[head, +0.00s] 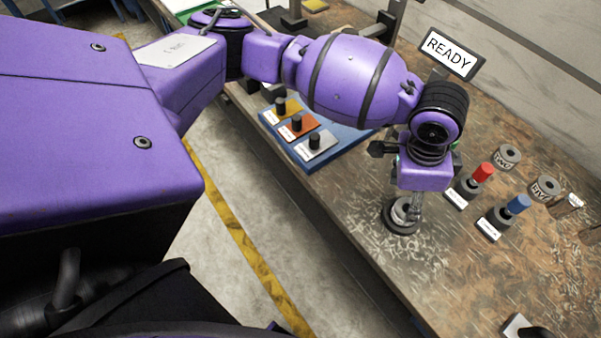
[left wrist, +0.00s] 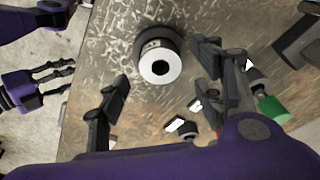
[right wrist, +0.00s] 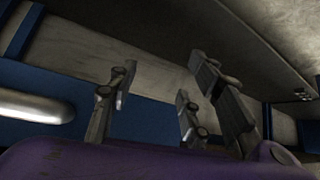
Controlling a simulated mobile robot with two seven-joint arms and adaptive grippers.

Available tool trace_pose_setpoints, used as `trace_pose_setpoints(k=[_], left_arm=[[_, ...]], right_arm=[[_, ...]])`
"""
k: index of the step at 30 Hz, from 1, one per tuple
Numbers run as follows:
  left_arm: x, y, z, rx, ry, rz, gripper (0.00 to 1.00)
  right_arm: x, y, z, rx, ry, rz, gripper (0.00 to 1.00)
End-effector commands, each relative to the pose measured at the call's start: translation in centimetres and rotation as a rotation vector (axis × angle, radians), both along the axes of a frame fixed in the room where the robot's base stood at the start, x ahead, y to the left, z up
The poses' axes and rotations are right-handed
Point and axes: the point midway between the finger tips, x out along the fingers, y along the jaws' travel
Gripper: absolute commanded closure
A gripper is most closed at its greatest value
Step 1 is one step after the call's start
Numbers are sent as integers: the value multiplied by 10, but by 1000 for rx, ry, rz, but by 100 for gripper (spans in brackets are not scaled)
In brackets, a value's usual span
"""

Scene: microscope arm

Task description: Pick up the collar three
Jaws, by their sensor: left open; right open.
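A short round piece (head: 402,214) with a grey top and a dark base stands on the bench under my left gripper (head: 413,203). In the left wrist view a round piece (left wrist: 160,62) with a white top face, a dark centre and a dark side lies between and beyond the open fingers, apart from them. I cannot read its label. Grey collars stand at the right of the head view, one marked TWO (head: 507,157) and one with unclear lettering (head: 545,188); I cannot tell which is collar three. My right gripper (right wrist: 160,100) is open and empty.
A blue tray (head: 340,150) holds yellow, orange and grey plates with black knobs. A red-topped post (head: 483,173) and a blue-topped post (head: 517,205) stand right of my left gripper. A READY sign (head: 450,53) stands behind. The bench front right of the gripper is mostly clear.

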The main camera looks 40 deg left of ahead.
Motion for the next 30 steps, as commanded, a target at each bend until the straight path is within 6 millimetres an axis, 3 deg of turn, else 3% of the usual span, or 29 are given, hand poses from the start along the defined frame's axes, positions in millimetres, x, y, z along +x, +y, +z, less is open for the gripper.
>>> trace_pose_setpoints(k=[9, 16, 30], left_arm=[[0, -12, -44, 0, 4, 0, 38], [1, -12, -46, -2, 1, -1, 38], [2, -13, -44, -2, -1, -2, 99]], right_arm=[[6, 4, 4, 8, -16, -7, 55], [6, 4, 3, 7, -15, -4, 55], [4, 1, 1, -2, -8, 7, 55]])
